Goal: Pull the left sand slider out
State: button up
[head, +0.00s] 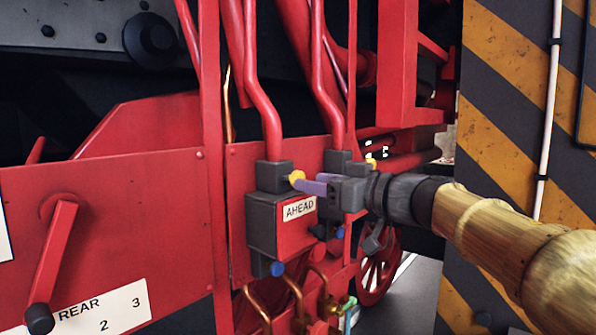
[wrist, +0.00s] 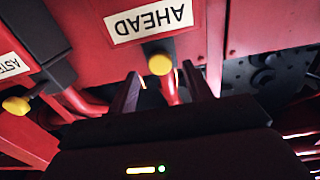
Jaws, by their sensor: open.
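A yellow round knob (head: 296,177) sits at the top of the left grey box with a red front, whose label (head: 299,209) reads AHEAD. I take this knob to be the left sand slider. My gripper (head: 308,184) reaches in from the right, its purple fingers close to the knob. In the wrist view the yellow knob (wrist: 160,64) shows between the two open fingertips (wrist: 160,80), under the upside-down AHEAD label. I cannot tell whether the fingers touch it. A second yellow knob (head: 371,163) is on the right box, partly hidden behind my gripper.
Blue knobs (head: 277,268) sit low on the boxes, with copper pipes (head: 318,275) below. Red pipes (head: 263,105) rise above. A red lever (head: 54,252) is at left. A striped yellow-grey wall (head: 505,110) stands at right. In the wrist view the second knob (wrist: 18,105) is at left.

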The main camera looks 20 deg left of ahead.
aim_at(284, 177)
jog(key=p+x, duration=0.1)
jog(key=x, duration=0.4)
jog(key=shift+a, duration=0.1)
jog(key=shift+c, duration=0.2)
grip_shut()
